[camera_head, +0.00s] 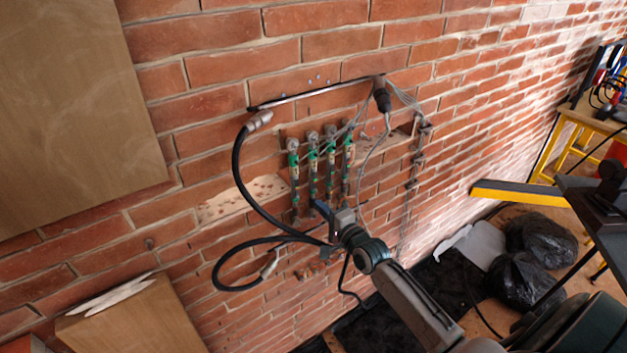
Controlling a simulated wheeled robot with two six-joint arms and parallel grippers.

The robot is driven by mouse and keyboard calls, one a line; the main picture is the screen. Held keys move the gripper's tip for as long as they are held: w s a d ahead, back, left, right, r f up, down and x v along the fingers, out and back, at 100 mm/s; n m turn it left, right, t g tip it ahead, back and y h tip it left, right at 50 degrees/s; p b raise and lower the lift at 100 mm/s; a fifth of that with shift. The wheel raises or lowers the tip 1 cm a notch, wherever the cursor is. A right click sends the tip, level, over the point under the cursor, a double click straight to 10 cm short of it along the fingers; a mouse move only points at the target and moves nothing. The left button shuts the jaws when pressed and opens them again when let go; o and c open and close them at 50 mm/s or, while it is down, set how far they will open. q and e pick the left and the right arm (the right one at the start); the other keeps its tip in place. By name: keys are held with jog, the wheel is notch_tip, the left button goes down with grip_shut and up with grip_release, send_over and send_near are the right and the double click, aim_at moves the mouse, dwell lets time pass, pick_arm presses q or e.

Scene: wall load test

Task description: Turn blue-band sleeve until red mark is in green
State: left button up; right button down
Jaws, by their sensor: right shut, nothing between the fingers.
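Several upright rod-like fittings (312,165) hang side by side on the brick wall, with green sections near their upper parts. They are too small to make out a red mark or to tell which sleeve has the blue band. My right gripper (324,208) is in front of the lower ends of the middle fittings. It is shut, with nothing seen between its fingers. I cannot tell whether it touches a fitting. The gripper and wrist hide part of the wall just below the fittings. My left gripper is not in view.
A black hose (238,175) loops down the wall left of the fittings and passes near my right wrist. A dark bar (315,92) runs above them. A chain-like cable (413,165) hangs to the right. Black bags (540,240) lie on the floor.

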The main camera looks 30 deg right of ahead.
pick_arm(q)
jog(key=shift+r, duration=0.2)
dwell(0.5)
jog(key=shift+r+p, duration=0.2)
jog(key=shift+p, duration=0.2)
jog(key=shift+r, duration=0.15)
dwell(0.4)
dwell(1.5)
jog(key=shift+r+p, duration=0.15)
jog(key=shift+p, duration=0.15)
dwell(2.1)
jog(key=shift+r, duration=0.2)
dwell(2.1)
